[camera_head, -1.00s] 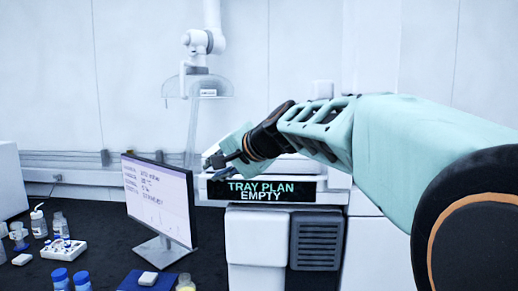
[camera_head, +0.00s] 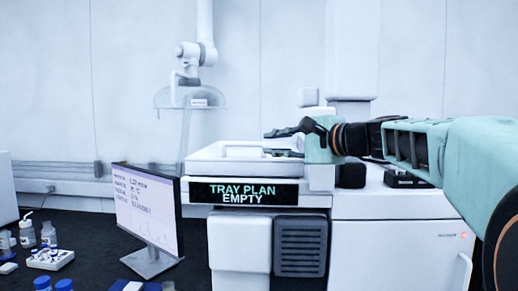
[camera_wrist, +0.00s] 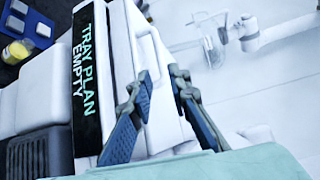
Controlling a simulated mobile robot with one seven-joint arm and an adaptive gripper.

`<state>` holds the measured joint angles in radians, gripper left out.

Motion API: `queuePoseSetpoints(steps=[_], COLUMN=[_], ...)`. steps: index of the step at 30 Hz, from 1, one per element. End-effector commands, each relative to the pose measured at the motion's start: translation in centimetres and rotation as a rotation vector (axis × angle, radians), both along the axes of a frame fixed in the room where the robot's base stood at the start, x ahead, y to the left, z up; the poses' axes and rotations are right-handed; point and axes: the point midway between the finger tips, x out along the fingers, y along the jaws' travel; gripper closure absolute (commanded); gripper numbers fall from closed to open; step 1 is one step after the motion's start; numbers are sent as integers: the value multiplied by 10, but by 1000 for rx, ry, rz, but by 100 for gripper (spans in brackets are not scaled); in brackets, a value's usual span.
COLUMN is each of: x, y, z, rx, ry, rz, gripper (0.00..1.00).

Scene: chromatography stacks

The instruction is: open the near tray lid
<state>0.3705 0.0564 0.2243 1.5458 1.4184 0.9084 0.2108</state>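The near tray lid (camera_head: 210,152) is a white, flat cover on top of the instrument, just above the black "TRAY PLAN EMPTY" display (camera_head: 245,192). It looks shut, with a raised white handle bar (camera_head: 247,144) along it. The lid also shows in the wrist view (camera_wrist: 118,45). My gripper (camera_head: 272,144) comes in from the right, level with the handle at the lid's right part. In the wrist view my gripper (camera_wrist: 161,74) has its two dark fingers apart, with part of the white handle bar (camera_wrist: 150,42) ahead and between them. I cannot tell whether they touch it.
A monitor (camera_head: 147,210) stands left of the instrument. Small bottles and a vial rack (camera_head: 50,259) sit on the dark bench at far left. A white arm with a clear hood (camera_head: 190,97) is behind. A white cabinet (camera_head: 395,250) stands at right.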

Motion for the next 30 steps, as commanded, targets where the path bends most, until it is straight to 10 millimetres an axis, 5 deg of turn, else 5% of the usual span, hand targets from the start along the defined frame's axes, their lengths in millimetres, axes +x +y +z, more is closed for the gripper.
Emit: queuePoseSetpoints(steps=[16,30], x=[64,76], y=[61,72], z=[-10,-14], rx=[1,-1], ry=[2,1], rz=[2,-1], gripper=[83,83])
